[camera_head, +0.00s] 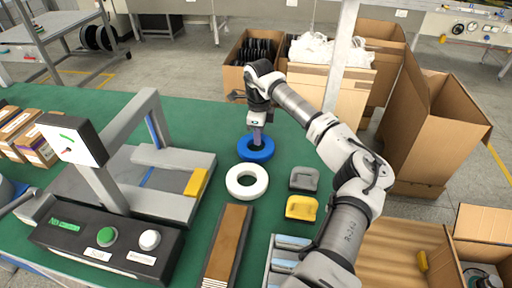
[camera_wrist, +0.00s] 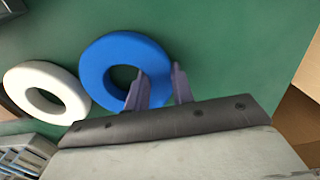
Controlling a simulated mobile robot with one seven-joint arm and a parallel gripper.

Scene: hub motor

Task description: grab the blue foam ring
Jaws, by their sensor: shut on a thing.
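The blue foam ring (camera_head: 256,155) lies on the green mat, just behind the white ring (camera_head: 247,181). My gripper (camera_head: 257,137) reaches down over the blue ring from above. In the wrist view the blue ring (camera_wrist: 93,68) shows at upper centre. The gripper's two purple fingers (camera_wrist: 160,84) straddle the ring's right-hand band, one in its hole and one outside. My gripper is shut on this band. The white ring (camera_wrist: 22,78) lies to the left, close to the blue one.
The green mat (camera_head: 216,117) is clear behind the rings. A grey and a yellow block (camera_head: 301,208) lie to the right of the white ring. A grey machine (camera_head: 140,180) stands on the left. Cardboard boxes (camera_head: 430,130) stand beyond the table on the right.

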